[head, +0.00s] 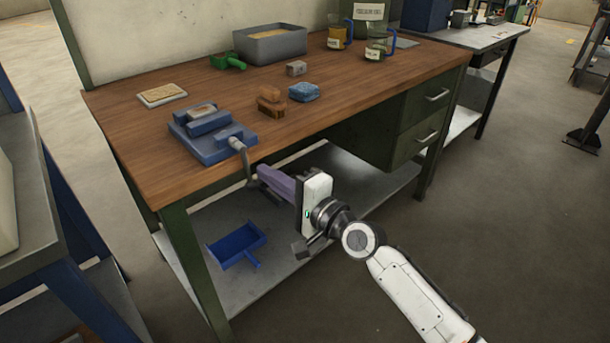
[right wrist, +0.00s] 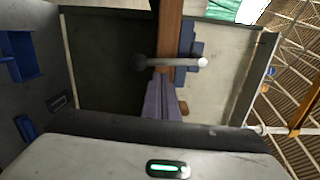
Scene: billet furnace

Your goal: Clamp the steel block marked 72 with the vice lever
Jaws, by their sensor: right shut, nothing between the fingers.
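A blue vice (head: 207,153) sits at the front left edge of the wooden bench, with a grey steel block (head: 202,111) in it; no number is legible. The grey vice lever (head: 245,160) hangs down past the bench edge. In the right wrist view the lever (right wrist: 172,63) spans across beyond my fingers, with the vice (right wrist: 184,50) behind. My right gripper (head: 263,175) has purple fingers that are shut and empty, just right of the lever; I cannot tell whether they touch it. The fingers also show in the wrist view (right wrist: 160,100). My left gripper is out of view.
On the bench are a small grey block (head: 296,68), a brown brush (head: 271,101), a blue sponge (head: 304,92), a green scoop (head: 228,61), a grey bin (head: 270,55) and labelled jars. A blue dustpan (head: 237,247) lies on the lower shelf. Drawers (head: 427,115) stand at right.

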